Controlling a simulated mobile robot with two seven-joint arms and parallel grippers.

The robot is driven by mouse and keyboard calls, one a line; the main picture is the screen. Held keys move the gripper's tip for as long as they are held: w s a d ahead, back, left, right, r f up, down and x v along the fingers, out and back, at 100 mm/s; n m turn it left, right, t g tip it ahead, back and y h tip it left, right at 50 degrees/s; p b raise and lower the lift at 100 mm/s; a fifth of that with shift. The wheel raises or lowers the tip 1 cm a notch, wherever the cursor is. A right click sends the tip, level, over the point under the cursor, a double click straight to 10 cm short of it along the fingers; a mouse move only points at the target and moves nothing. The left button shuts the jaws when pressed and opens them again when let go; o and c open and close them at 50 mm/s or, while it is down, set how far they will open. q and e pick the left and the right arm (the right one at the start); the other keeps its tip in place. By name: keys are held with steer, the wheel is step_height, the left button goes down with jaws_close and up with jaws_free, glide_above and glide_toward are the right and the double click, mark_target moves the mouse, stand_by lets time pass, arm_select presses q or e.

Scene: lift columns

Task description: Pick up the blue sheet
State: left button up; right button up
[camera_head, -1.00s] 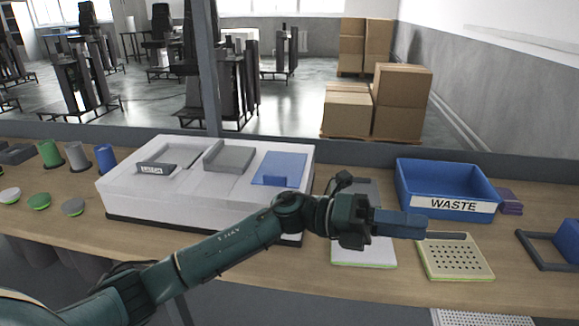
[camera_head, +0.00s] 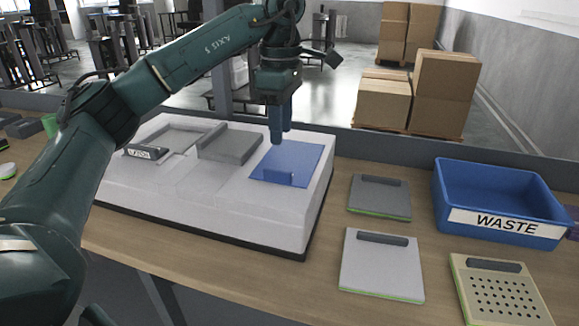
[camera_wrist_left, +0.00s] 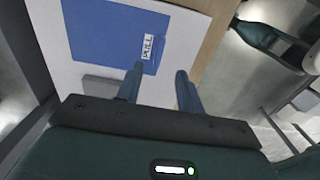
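The blue sheet (camera_head: 306,157) lies flat on the right part of the white block's sloping top (camera_head: 205,195), with a small blue upright tab at its near edge. In the left wrist view the sheet (camera_wrist_left: 105,32) fills the upper left and carries a white "PULL" label. My left gripper (camera_head: 281,137) points down over the sheet's far edge in the head view, hiding a little of it. In the left wrist view my left gripper (camera_wrist_left: 160,70) has its fingers apart with nothing between them. Whether the fingertips touch the sheet is unclear. My right gripper is not in view.
Grey blocks (camera_head: 230,144) sit left of the sheet. Right of the white block are a dark grey plate (camera_head: 380,199), a light grey plate (camera_head: 380,270), a beige perforated plate (camera_head: 485,300) and the blue WASTE bin (camera_head: 455,190). Bare wooden table (camera_head: 335,215) lies between.

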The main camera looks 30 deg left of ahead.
mark_target(284, 170)
arm_select(q)
steer(key=f, duration=0.9)
steer(key=shift+d+f, duration=0.2)
steer(key=shift+f, duration=0.1)
jaws_close()
